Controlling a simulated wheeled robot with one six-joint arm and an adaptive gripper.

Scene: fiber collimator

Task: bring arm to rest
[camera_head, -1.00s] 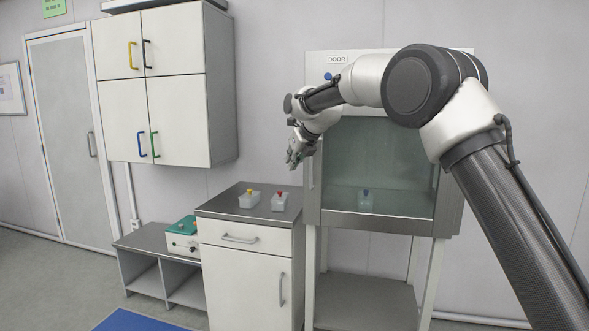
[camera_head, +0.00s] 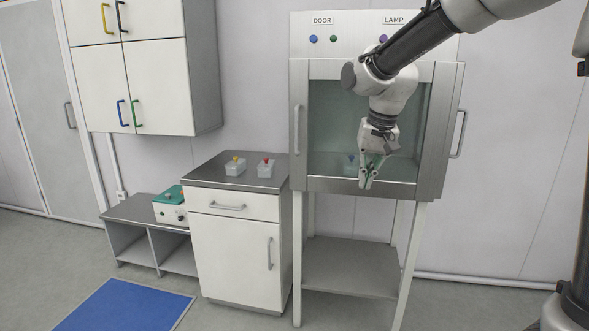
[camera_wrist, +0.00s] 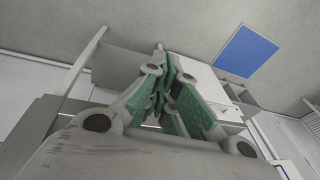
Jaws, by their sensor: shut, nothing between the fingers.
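My gripper (camera_head: 369,178) hangs pointing down in front of the glass-fronted cabinet (camera_head: 297,150) in the head view. Its fingers are together with nothing between them. The arm reaches in from the upper right. In the wrist view my gripper (camera_wrist: 162,92) shows as grey links with green pads. I cannot tell the exact gap between the fingers and the cabinet front.
A counter (camera_head: 213,175) left of the cabinet holds two small clear containers, one with a yellow top (camera_head: 236,166) and one with a red top (camera_head: 265,168). A green-topped box (camera_head: 168,205) sits on a low shelf. A blue mat (camera_head: 125,305) lies on the floor.

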